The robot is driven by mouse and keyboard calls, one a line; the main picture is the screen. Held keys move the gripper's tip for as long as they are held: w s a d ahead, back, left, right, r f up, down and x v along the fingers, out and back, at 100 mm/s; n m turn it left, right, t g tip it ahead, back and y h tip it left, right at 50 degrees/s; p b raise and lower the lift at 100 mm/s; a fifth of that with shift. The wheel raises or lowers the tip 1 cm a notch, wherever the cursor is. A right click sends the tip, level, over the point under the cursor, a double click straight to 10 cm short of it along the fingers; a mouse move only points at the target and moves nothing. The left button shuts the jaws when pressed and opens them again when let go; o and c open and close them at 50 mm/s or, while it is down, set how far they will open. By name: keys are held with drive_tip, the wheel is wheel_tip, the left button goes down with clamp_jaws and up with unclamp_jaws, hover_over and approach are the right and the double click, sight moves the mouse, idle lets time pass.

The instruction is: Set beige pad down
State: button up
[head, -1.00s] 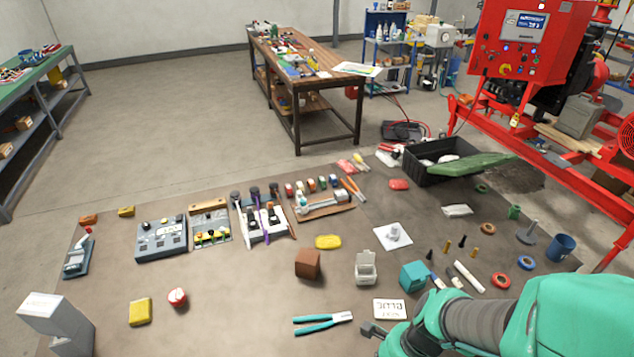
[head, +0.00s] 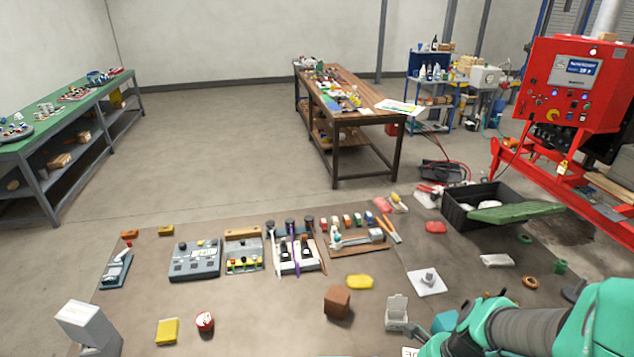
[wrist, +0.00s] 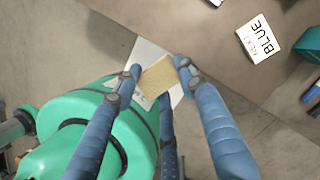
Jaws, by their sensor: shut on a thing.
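The beige pad (wrist: 158,78) is a small, flat, square-looking piece in the wrist view. My gripper (wrist: 158,66) is shut on it, with one blue-grey fingertip against each side. A white flat thing (wrist: 147,51) shows behind the pad; I cannot tell whether the pad touches it. In the head view my green and grey arm reaches in at the lower right, and the pad is not visible there.
A white card reading "BLUE" and "NEXT" (wrist: 262,38) lies on the brown surface in the wrist view.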

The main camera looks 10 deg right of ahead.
drive_tip(key=w+d+m, duration=0.2)
drive_tip(key=w+d, duration=0.1)
drive_tip(key=w, duration=0.3)
drive_tip(key=w+d+r+m+t+p, duration=0.1)
drive_tip(key=w+d+m, duration=0.1)
drive_tip(key=w, duration=0.5)
drive_tip(key=w+d+r+m+h+p, duration=0.1)
drive_tip(key=w+d+m, duration=0.1)
drive_tip(key=w+d, duration=0.2)
drive_tip(key=shift+w+d+r, duration=0.1)
drive_tip(key=shift+w+d, duration=0.1)
drive_tip(key=shift+w, duration=0.4)
drive_tip(key=shift+w+d, duration=0.2)
drive_tip(key=shift+w, duration=0.4)
drive_tip(key=w+d+f+m+h+p, duration=0.1)
drive_tip(key=w+d+f+m, duration=0.15)
drive_tip(key=w, duration=0.55)
drive_tip(key=w+d+f+m+t+p, duration=0.1)
drive_tip(key=w+d+m, duration=0.15)
drive_tip(key=w, duration=0.55)
drive_tip(key=w+d+f+m+h, duration=0.1)
drive_tip(key=w+d+m, duration=0.15)
drive_tip(key=w, duration=0.55)
drive_tip(key=f, duration=0.7)
drive_tip(key=d+f, duration=0.1)
drive_tip(key=f, duration=0.3)
drive_tip(key=shift+w, duration=0.1)
